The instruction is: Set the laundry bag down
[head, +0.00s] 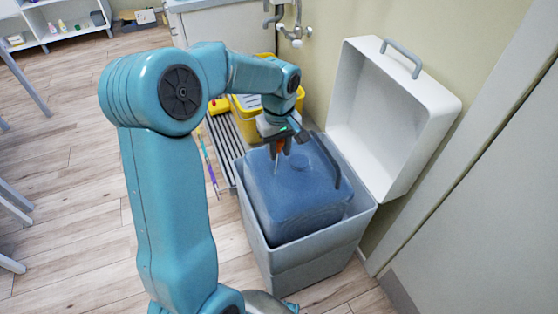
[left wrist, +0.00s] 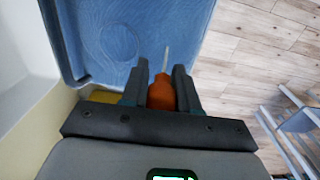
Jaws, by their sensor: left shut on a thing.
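A blue, soft-edged block with a round mark on top, which looks like the laundry bag (head: 300,195), sits inside an open grey bin (head: 315,257). A dark curved handle stands up from it. In the left wrist view the blue bag (left wrist: 120,35) fills the space beyond the fingers. My left gripper (head: 281,142) is above the bag's far-left part, pointing down. It is shut on a small orange thing with a thin pale tip (left wrist: 161,94), not on the bag's handle. I cannot tell if the tip touches the bag. My right gripper is not in view.
The bin's white lid (head: 385,120) stands open against the wall. A yellow bucket (head: 250,118) and a dark slatted rack (head: 222,150) are behind and left of the bin. A wall tap is above.

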